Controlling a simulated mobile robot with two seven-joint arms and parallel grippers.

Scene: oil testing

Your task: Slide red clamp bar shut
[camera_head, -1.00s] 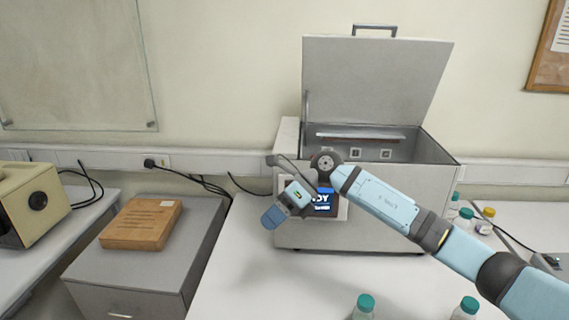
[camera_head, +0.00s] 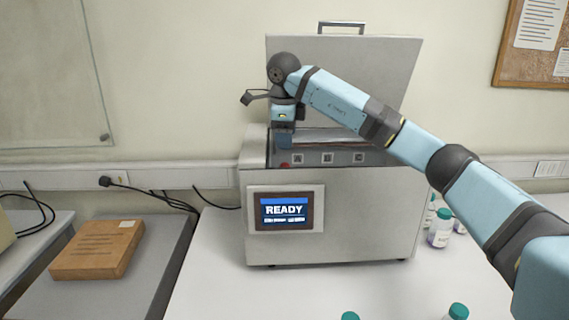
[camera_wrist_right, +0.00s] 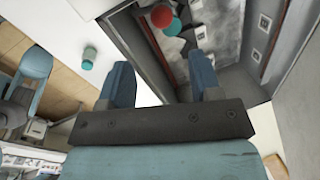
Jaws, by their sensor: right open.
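The grey testing machine (camera_head: 350,215) stands on the white bench with its lid (camera_head: 345,75) raised. A small red knob (camera_head: 285,166) shows at the left end of the open chamber; in the right wrist view the round red knob (camera_wrist_right: 161,16) lies beyond the fingertips. I cannot clearly make out the rest of the clamp bar. My right gripper (camera_head: 285,145) points down over the chamber's left end, close to the knob. In the wrist view its two blue fingers (camera_wrist_right: 162,80) are apart with nothing between them. My left gripper is not in view.
The machine's screen (camera_head: 285,211) reads READY. Bottles, including one with a teal cap (camera_head: 440,228), stand right of the machine and near the front. A wooden box (camera_head: 98,250) lies on the grey cabinet at left. The bench left of the machine is clear.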

